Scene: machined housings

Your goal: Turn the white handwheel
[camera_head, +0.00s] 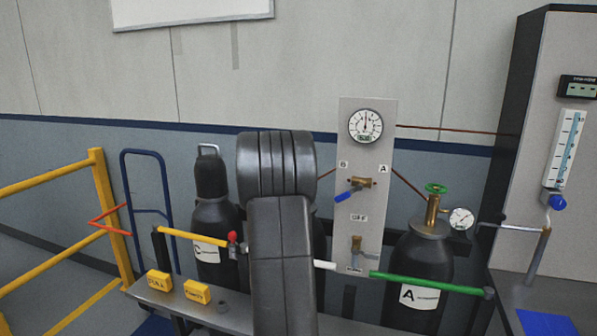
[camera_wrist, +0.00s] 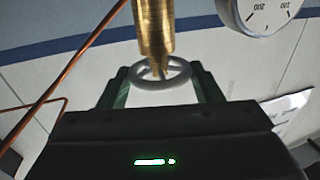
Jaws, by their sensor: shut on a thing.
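The white handwheel (camera_wrist: 165,84) is a pale ring with spokes, seen in the wrist view at the end of a brass valve body (camera_wrist: 153,28). My gripper (camera_wrist: 160,75) has one dark green finger on each side of the wheel's rim and is shut on it. In the head view my dark arm stands in front of the middle cylinder, hiding the handwheel and my gripper.
Left of my arm stands cylinder C (camera_head: 207,220); right stands cylinder A (camera_head: 420,265) with a green handwheel (camera_head: 436,189). A valve panel (camera_head: 350,220) with a gauge (camera_head: 366,125) is behind. A green bar (camera_head: 430,284) crosses cylinder A. Yellow railing (camera_head: 97,180) is far left.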

